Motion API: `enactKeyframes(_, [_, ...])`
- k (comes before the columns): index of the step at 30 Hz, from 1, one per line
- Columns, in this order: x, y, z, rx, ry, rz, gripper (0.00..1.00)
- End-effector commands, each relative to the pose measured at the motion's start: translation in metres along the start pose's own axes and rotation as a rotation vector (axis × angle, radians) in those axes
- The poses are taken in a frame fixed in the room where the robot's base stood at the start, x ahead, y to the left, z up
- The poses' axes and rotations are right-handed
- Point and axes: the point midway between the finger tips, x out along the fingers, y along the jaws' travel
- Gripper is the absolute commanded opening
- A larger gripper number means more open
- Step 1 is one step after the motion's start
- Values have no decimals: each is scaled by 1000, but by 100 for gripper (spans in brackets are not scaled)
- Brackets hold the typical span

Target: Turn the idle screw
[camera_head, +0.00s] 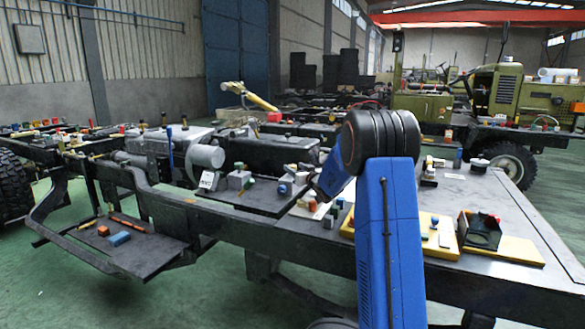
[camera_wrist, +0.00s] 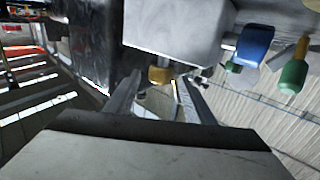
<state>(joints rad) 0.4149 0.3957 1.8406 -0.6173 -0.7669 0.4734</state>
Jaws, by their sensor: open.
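In the wrist view, the two fingers of my gripper (camera_wrist: 160,92) stand apart, with a gap between them. A small brass-yellow piece (camera_wrist: 160,75) shows just beyond the gap, below a pale grey block (camera_wrist: 175,30). It may be the idle screw, but I cannot tell for sure. No contact between fingers and piece is clear. In the head view, my blue arm reaches over the black chassis frame (camera_head: 270,232), and its end hides behind or beside small parts near a grey block (camera_head: 238,180). I cannot make out the fingertips there.
A blue knob (camera_wrist: 252,45) and a green-handled part (camera_wrist: 292,75) stick out at the right in the wrist view. Several small blocks crowd the chassis top. A yellow board (camera_head: 500,242) with a dark open box (camera_head: 480,232) lies right of my arm.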

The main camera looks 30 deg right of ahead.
Motion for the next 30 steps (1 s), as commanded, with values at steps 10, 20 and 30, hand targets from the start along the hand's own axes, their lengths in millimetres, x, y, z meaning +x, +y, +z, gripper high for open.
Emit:
enactKeyframes(10, [29, -1, 0, 0, -1, 0, 49])
enactKeyframes(20, [30, 0, 0, 0, 0, 0, 32])
enactKeyframes(30, [30, 0, 0, -2, -1, -7, 8])
